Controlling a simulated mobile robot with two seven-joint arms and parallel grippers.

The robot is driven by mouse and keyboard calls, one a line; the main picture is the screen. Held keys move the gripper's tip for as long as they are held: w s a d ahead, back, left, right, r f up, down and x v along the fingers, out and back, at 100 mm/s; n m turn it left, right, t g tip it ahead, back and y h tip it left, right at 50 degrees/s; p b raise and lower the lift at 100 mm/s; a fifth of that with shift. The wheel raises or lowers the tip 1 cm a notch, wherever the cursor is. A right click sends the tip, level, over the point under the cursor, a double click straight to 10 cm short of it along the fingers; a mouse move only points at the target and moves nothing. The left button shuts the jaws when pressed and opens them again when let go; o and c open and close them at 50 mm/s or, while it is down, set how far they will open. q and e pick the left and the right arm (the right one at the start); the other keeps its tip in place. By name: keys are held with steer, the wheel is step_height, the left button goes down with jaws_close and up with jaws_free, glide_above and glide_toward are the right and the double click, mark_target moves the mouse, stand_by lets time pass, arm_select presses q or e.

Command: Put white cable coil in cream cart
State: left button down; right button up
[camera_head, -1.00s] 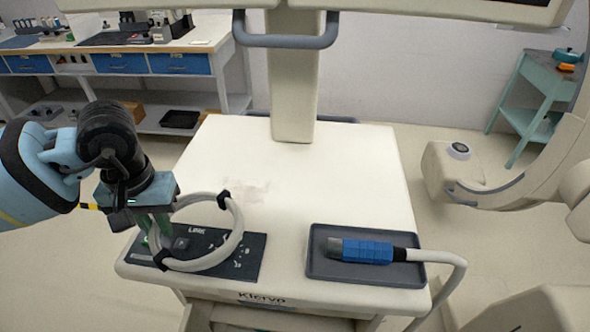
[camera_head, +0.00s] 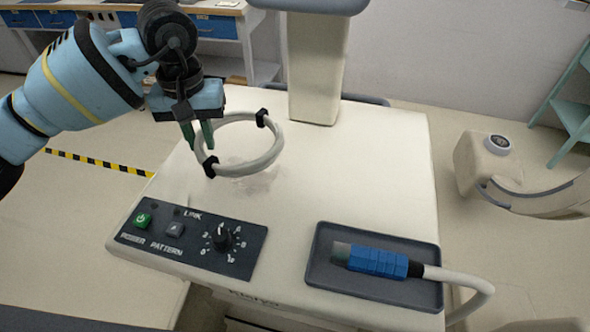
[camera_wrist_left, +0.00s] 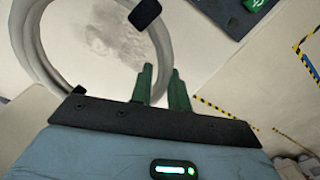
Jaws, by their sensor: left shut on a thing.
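The white cable coil (camera_head: 248,169), a ring with black bands, is at my left gripper (camera_head: 200,140) over the back left of the cream cart top (camera_head: 370,165). The gripper is shut on the coil's left side, its green fingers pointing down. I cannot tell whether the coil touches the surface. My right gripper is not in view.
A dark control panel (camera_head: 180,245) with a green button and a knob is at the cart's front left. A grey tray (camera_head: 340,282) holds a blue-gripped probe (camera_head: 375,261) at the front right. The cart's post (camera_head: 315,75) rises at the back. The middle of the top is clear.

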arm_select(q)
steer(key=shift+w+d+r+n+b, duration=0.1)
steer(key=shift+w+d+r, duration=0.15)
steer(key=shift+w, duration=0.3)
steer(key=shift+w+d+r+n+b, duration=0.1)
steer(key=shift+w+r, duration=0.3)
steer(key=shift+w, duration=0.1)
steer(key=shift+w+d+r+n+b, duration=0.1)
steer(key=shift+w+d+r, duration=0.15)
steer(key=shift+w, duration=0.3)
steer(key=shift+f+p, duration=0.45)
steer(key=shift+f, duration=4.5)
steer(key=shift+f, duration=0.15)
steer(key=c, duration=1.3)
jaws_free()
steer(key=shift+c, duration=0.2)
